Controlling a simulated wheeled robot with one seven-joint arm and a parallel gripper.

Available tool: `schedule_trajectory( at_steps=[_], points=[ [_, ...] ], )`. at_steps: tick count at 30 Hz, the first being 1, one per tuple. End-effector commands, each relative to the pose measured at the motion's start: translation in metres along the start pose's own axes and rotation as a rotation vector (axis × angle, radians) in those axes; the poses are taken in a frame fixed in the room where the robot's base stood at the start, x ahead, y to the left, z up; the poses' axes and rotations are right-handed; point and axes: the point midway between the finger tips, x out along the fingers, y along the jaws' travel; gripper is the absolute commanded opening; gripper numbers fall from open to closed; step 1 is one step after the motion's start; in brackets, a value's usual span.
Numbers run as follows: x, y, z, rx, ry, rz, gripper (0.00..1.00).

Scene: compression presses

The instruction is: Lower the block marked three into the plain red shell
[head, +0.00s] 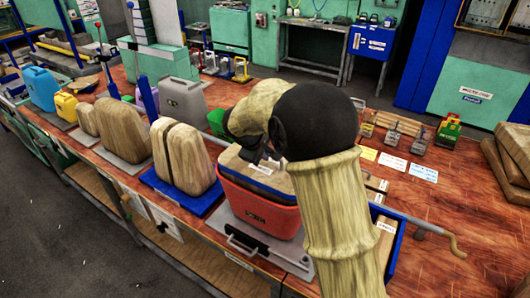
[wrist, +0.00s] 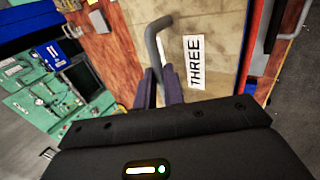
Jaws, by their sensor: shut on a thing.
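The block marked three (wrist: 215,25) has a tan top with a white "THREE" label and a grey bent handle (wrist: 152,38). In the head view the block (head: 236,160) shows a tan top and a blue edge at the mouth of the red shell (head: 258,208); how deep it sits I cannot tell. The shell has a small dark mark on its front and stands on a grey plate. My gripper (wrist: 158,85) is shut on the handle, above the block. In the head view my arm hides the gripper's fingertips and the block's right side.
Two tan wooden forms (head: 180,158) stand on a blue base to the left, with a grey case (head: 182,100) behind. The bench's front edge is close to the shell.

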Motion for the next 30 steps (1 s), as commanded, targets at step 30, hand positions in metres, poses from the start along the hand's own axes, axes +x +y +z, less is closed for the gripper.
schedule_trajectory(
  at_steps=[30],
  points=[
    [0.0042, -0.0024, -0.0003, 0.001, 0.002, 0.002, 0.36]
  ],
)
